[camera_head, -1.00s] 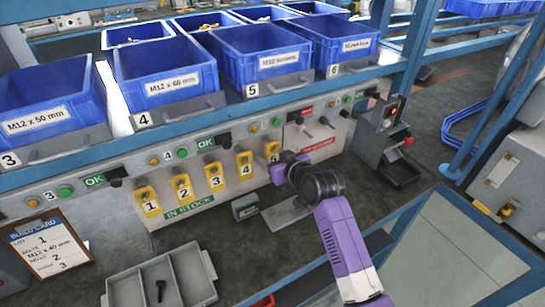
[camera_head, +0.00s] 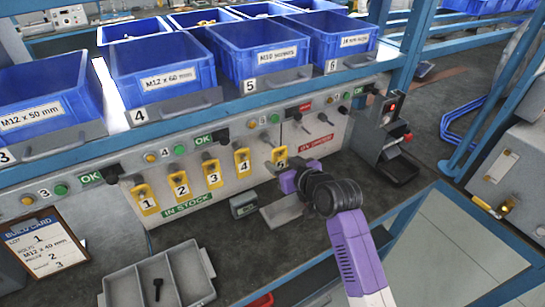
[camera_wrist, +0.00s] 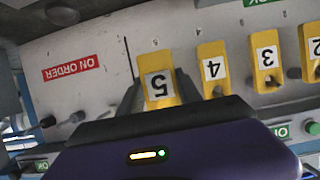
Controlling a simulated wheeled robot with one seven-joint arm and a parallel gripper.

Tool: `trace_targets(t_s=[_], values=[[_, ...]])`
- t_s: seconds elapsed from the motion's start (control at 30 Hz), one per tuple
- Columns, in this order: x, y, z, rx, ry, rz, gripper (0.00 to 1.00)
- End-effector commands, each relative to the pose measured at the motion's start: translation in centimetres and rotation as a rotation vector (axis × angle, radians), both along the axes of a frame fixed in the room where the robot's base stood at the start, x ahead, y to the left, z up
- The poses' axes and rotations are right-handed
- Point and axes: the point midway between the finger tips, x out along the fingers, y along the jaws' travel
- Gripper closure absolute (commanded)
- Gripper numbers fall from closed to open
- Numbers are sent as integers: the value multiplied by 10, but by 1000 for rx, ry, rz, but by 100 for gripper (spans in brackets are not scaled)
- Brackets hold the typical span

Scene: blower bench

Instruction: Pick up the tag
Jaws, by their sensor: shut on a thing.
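My gripper (camera_head: 283,168) is shut on the yellow tag numbered 5 (camera_head: 279,156) in front of the grey panel. In the wrist view, the two dark fingers (camera_wrist: 160,92) lie on either side of this tag (camera_wrist: 157,65), and its number appears upside down. It looks nearer to the camera than the tags beside it. I cannot tell whether it still touches its peg. Yellow tags 1 (camera_head: 145,197), 2 (camera_head: 179,184), 3 (camera_head: 212,173) and 4 (camera_head: 242,162) hang in a row to the left, above the green IN STOCK label (camera_head: 187,205).
A red ON ORDER label (camera_head: 317,141) and several bare pegs (camera_head: 325,119) are right of the tags. Blue bins (camera_head: 262,50) stand on the shelf above. A grey tray (camera_head: 122,290) with a black bolt, a build card (camera_head: 45,245) and a small grey box (camera_head: 244,204) are below.

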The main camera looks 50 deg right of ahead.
Motion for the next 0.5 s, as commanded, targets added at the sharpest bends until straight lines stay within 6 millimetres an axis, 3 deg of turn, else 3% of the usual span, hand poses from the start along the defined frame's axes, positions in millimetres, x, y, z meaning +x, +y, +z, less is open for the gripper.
trace_targets(t_s=[0.3, 0.5], values=[[-81, 24, -3, 1, 2, 0, 98], [-112, 32, -1, 0, 1, -1, 98]])
